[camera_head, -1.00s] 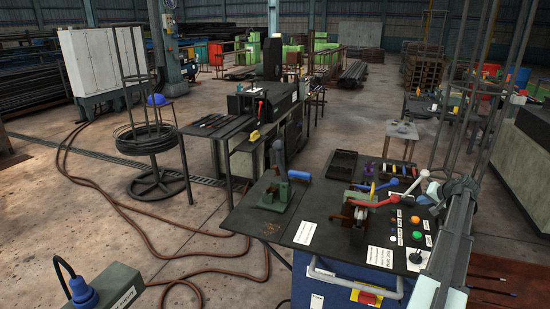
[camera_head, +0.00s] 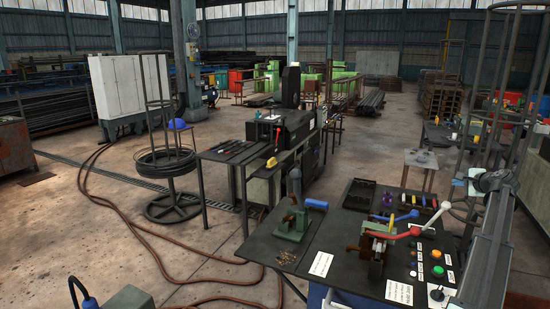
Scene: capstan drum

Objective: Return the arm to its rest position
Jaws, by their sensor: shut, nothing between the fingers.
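My arm rises along the right edge of the view. Its far end, with my gripper (camera_head: 460,183), points left above the right side of the dark bench (camera_head: 262,243). The gripper is shut and empty, though its fingers show only small and are hard to make out. It hangs apart from the bench, up and right of a lever with a white and red handle (camera_head: 436,214).
The bench carries a brown and green clamp device (camera_head: 374,243), a small green vise (camera_head: 292,224), coloured buttons (camera_head: 437,255) and a black tray (camera_head: 360,191). A wire coil stand (camera_head: 166,163) and hoses lie left. Open floor (camera_head: 90,235) surrounds them.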

